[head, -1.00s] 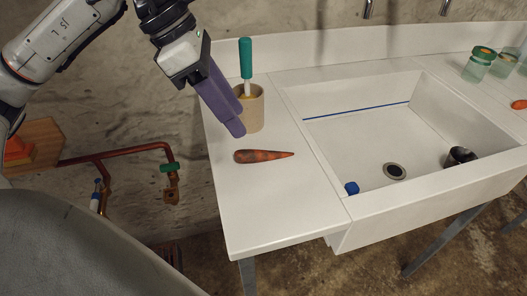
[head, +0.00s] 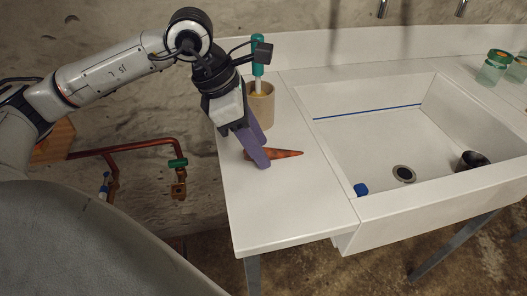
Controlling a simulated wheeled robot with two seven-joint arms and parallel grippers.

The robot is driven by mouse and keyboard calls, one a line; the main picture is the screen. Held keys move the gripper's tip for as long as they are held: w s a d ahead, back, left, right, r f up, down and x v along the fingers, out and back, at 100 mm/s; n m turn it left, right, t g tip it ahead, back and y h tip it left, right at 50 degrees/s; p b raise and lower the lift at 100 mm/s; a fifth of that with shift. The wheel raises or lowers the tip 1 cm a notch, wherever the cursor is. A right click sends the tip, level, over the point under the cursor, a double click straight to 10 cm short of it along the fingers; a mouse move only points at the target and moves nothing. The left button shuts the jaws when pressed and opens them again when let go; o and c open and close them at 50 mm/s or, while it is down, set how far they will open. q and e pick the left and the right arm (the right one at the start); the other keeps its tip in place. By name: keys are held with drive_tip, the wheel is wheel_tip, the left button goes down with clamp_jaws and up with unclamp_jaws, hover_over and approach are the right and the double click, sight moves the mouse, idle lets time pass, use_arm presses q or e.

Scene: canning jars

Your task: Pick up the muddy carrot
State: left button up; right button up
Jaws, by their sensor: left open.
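The muddy carrot (head: 285,154) is orange with dark brown patches. It lies on the white counter left of the sink, its thin tip pointing right. My left gripper (head: 265,157), with purple fingers, comes down from above over the carrot's thick left end and hides part of it. The fingers are apart, and I cannot tell whether they touch the carrot. My right gripper is not in view.
A tan cup (head: 262,106) holding a green-handled tool (head: 258,66) stands just behind the gripper. The white sink (head: 345,150) to the right holds a blue item (head: 361,189) and a dark cup (head: 470,160). Glass jars (head: 492,69) stand at the far right. The counter's front is clear.

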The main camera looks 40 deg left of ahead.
use_arm(q)
drive_tip(key=c, duration=0.9)
